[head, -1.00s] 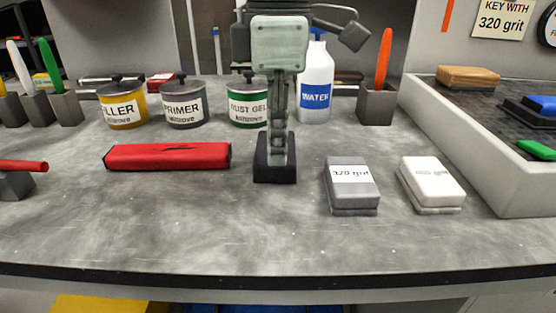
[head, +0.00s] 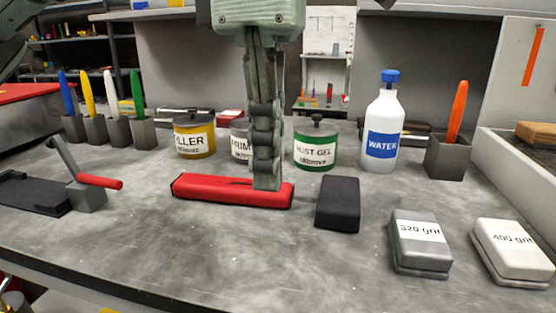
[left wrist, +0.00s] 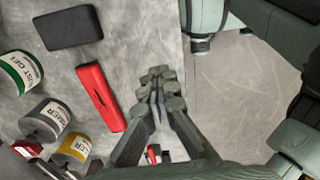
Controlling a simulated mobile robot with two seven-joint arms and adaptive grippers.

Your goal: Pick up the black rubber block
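The black rubber block (head: 338,203) lies on the grey bench between the red sanding block (head: 225,191) and the grey 320 grit block (head: 420,243). In the left wrist view the black block (left wrist: 68,28) is at the upper left, fully in sight. My left gripper (head: 267,185) points down, its fingertips overlapping the red block's right part in the head view. In the left wrist view its fingers (left wrist: 159,84) meet with nothing between them, beside the red block (left wrist: 100,97) and apart from the black one. My right gripper is not in view.
Filler (head: 195,136), primer (head: 240,142) and rust gel (head: 316,147) tins stand behind, with a water bottle (head: 382,130). A white 400 grit block (head: 510,250) lies at the right near a walled tray (head: 497,157). The bench front is mostly clear.

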